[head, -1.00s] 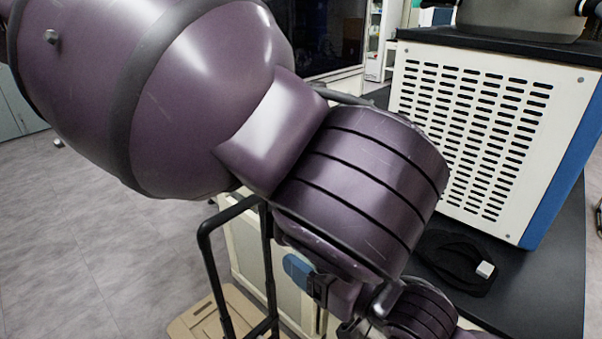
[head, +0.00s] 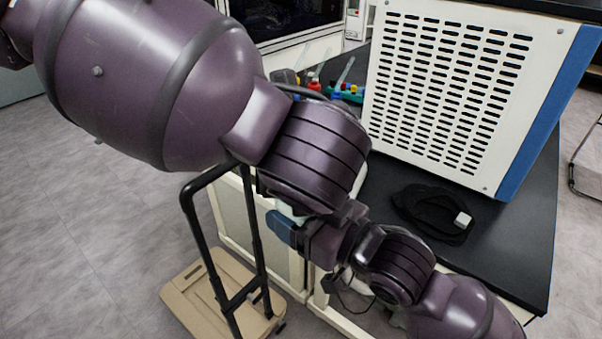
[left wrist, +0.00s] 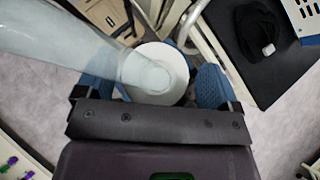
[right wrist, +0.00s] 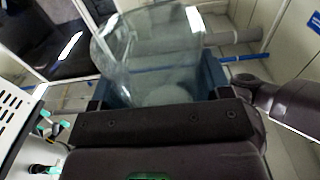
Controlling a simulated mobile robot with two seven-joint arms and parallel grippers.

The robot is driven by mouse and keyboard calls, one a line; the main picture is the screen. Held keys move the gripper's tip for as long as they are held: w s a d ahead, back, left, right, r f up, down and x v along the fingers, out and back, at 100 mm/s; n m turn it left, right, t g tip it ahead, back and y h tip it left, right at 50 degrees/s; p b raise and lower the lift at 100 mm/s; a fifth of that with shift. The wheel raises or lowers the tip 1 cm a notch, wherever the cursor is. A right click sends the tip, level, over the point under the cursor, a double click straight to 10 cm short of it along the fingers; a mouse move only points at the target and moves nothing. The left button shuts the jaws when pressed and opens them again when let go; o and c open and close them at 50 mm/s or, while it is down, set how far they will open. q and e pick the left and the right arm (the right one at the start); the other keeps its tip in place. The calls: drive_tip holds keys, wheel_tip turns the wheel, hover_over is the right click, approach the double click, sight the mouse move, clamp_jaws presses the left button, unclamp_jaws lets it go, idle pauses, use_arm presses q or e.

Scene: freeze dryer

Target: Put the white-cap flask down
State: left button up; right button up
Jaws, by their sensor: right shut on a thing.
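The clear glass flask (right wrist: 150,50) sits between the blue fingers of my right gripper (right wrist: 160,85) in the right wrist view, and that gripper is shut on it. In the left wrist view the flask's glass (left wrist: 70,45) runs to the upper left, and a round white cap (left wrist: 165,58) lies between the spread blue fingers of my left gripper (left wrist: 155,85). The left fingers look open, with gaps beside the cap. In the head view a blue finger of a gripper (head: 280,228) shows below my left arm; the flask is mostly hidden there.
A black-topped bench (head: 510,240) carries a white machine with a slotted side panel (head: 440,95) and a black cloth-like item (head: 432,212). Small items with coloured caps (head: 345,93) stand at the back. A beige trolley (head: 215,292) with a black handle stands on the floor.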

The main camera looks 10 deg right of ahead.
use_arm(q)
drive_tip(key=c, duration=0.7)
drive_tip(key=shift+c, duration=1)
use_arm(e)
drive_tip(key=o, duration=1.1)
